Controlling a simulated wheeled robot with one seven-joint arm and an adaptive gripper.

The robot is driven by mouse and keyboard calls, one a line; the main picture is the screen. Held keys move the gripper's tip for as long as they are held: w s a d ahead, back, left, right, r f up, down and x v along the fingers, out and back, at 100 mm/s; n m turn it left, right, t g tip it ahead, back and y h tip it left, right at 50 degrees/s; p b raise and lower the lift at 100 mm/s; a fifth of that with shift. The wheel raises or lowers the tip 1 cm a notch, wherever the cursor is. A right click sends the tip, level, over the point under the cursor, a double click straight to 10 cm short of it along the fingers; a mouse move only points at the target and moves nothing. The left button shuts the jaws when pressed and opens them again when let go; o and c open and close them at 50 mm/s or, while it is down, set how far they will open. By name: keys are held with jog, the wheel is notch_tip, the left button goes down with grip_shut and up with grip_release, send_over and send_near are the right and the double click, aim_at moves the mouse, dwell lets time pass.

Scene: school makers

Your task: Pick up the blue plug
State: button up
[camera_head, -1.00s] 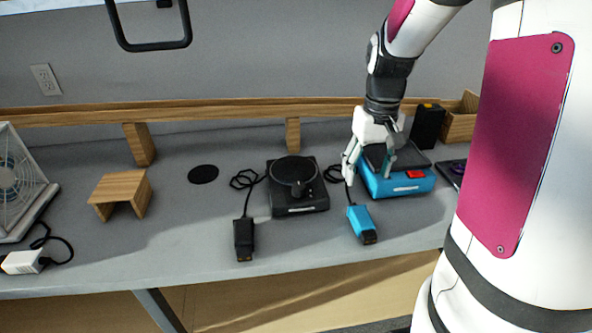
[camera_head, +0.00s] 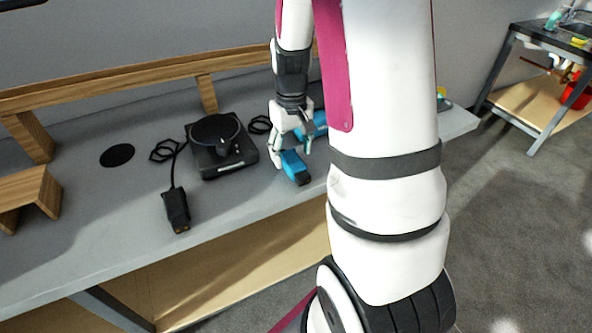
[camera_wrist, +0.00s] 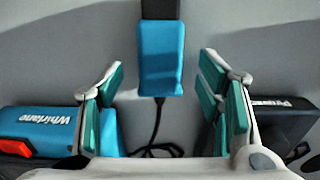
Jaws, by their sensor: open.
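The blue plug (camera_head: 294,165) has a dark end and lies on the grey table near its front edge. It also shows in the wrist view (camera_wrist: 160,55), upper middle, with its cord running down toward me. My gripper (camera_head: 292,152) is open and just above the plug in the head view. In the wrist view my gripper (camera_wrist: 165,98) has its teal pads spread to either side of the plug's line. The plug lies mostly beyond the fingertips, with its cord end near the gap. I see no contact.
The blue device (camera_wrist: 38,132) is left in the wrist view, and a black device (camera_wrist: 280,122) is right. A black turntable-like device (camera_head: 222,146) and black plug (camera_head: 177,210) stand left in the head view. A wooden stand (camera_head: 30,190) is farther left.

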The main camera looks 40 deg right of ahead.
aim_at(292, 158)
notch_tip(292, 158, down, 4)
jog(key=shift+r, duration=0.25)
jog(key=c, duration=1.3)
jog(key=shift+r, duration=0.1)
